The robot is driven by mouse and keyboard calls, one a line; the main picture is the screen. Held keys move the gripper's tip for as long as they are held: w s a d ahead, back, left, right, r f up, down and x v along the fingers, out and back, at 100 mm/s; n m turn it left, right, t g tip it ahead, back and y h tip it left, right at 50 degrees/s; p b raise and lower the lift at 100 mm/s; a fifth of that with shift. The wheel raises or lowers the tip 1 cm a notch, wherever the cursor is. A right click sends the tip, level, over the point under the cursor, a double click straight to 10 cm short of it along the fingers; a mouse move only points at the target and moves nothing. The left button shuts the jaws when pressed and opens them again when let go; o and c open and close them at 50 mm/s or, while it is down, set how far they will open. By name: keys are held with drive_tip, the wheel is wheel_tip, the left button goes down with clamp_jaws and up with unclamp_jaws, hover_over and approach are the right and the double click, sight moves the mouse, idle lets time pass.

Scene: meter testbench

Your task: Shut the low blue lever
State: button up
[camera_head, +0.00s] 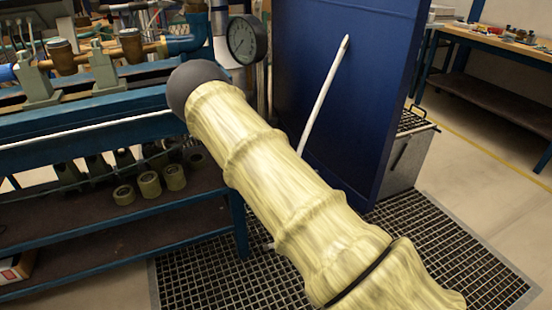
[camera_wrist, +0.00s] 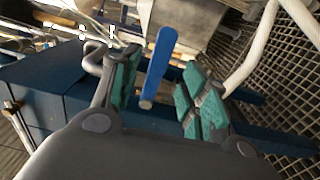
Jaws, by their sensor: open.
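The blue lever (camera_wrist: 158,66) shows in the wrist view as a flat blue bar with a pale rounded lower end. It stands slanted in the gap between the fingers of my gripper (camera_wrist: 160,97). The green-padded fingers are apart, one on each side of the lever, and I see a gap on both sides. How deep the lever sits between the pads I cannot tell. In the head view my pale-sleeved arm covers the place, so the lever and the gripper are hidden there.
A blue bench frame (camera_head: 70,125) with pipes and fittings stands at left. A round gauge (camera_head: 246,39) rises behind my arm. A tall blue panel (camera_head: 345,85) and a white hose (camera_head: 323,95) stand to the right. Dark floor grating (camera_head: 450,250) lies below.

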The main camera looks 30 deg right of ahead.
drive_tip(key=shift+s+a, duration=0.2)
drive_tip(key=shift+s, duration=1.15)
drive_tip(key=shift+s+a, duration=0.15)
drive_tip(key=shift+s, duration=1.15)
